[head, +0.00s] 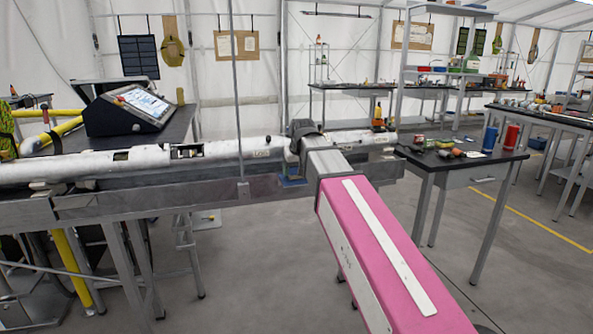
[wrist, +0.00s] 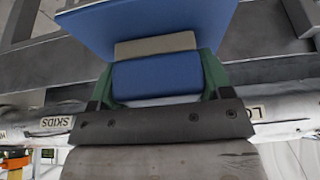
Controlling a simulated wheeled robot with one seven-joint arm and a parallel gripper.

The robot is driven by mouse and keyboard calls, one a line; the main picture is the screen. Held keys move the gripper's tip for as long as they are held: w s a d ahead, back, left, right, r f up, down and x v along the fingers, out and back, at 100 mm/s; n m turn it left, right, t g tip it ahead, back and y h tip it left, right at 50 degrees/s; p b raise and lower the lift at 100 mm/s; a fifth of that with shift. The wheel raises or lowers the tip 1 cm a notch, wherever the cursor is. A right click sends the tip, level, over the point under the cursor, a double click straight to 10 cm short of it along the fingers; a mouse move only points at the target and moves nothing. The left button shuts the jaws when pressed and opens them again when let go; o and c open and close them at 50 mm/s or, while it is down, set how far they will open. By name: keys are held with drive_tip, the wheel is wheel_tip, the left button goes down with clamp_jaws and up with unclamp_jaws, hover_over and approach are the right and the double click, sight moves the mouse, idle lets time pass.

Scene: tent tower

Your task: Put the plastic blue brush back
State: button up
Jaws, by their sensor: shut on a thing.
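The plastic blue brush (wrist: 157,78) is between the green fingers of my gripper (wrist: 158,72) in the wrist view. It shows as a blue block, a tan band and a wide flat blue part that reaches past the top edge. My gripper is shut on the block. In the head view a small patch of the blue brush (head: 292,181) shows below my wrist, in front of the long bench's metal side rail. My arm hides most of the gripper there. I cannot tell whether the brush touches anything else.
A long white tube (head: 95,163) lies along the metal bench, with a vertical pole (head: 238,100) in front. A tilted screen console (head: 130,108) stands at the back left. A dark table (head: 455,157) with small items and cans is at the right. Open floor lies in front.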

drive_tip(key=o, duration=0.9)
drive_tip(key=shift+f, duration=0.1)
drive_tip(key=v, duration=1.2)
